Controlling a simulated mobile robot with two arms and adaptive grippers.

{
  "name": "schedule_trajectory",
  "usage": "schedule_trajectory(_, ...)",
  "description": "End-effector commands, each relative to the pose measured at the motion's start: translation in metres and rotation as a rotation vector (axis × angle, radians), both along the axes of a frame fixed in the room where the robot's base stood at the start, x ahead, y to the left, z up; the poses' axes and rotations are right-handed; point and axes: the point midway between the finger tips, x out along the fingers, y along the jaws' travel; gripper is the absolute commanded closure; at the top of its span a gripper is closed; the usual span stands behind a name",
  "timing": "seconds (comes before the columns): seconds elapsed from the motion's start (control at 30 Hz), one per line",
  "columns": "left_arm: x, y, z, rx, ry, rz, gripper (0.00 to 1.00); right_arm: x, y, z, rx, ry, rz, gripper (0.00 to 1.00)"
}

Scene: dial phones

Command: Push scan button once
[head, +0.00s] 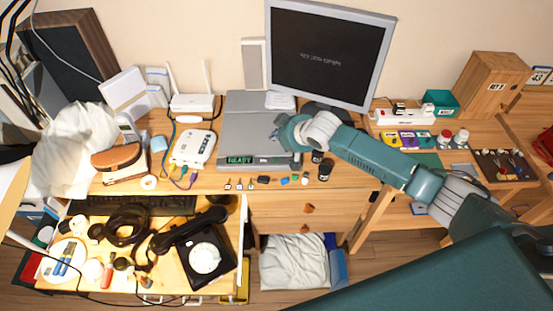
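A grey scanner (246,118) lies flat on the desk below the monitor. Its front panel has a green display (240,160) reading READY. Small markings or buttons show to the right of the display, too small to tell which is the scan button. My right arm reaches in from the right, and my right gripper (284,147) hangs over the right front part of the scanner. Its fingers are small and partly hidden by the wrist, so I cannot tell whether they are open or touch the panel. My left gripper is out of view.
A monitor (330,52) stands behind the scanner. A white router (193,147) with cables sits to its left. Small items, including a dark cup (326,169), line the desk's front edge. An open drawer below holds a black dial phone (205,257) and clutter.

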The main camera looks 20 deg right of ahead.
Motion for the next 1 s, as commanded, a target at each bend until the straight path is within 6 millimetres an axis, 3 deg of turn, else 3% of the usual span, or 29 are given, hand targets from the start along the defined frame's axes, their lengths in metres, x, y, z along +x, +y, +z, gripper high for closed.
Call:
schedule_trajectory(0.27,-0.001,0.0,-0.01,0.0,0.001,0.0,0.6,0.0,0.0,-0.009,-0.001,0.0,0.001,1.0)
schedule_trajectory(0.77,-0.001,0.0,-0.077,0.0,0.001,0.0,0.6,0.0,0.0,-0.071,0.0,-0.001,0.001,1.0)
schedule_trajectory(1.0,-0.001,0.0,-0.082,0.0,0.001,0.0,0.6,0.0,0.0,-0.088,-0.001,0.0,0.001,1.0)
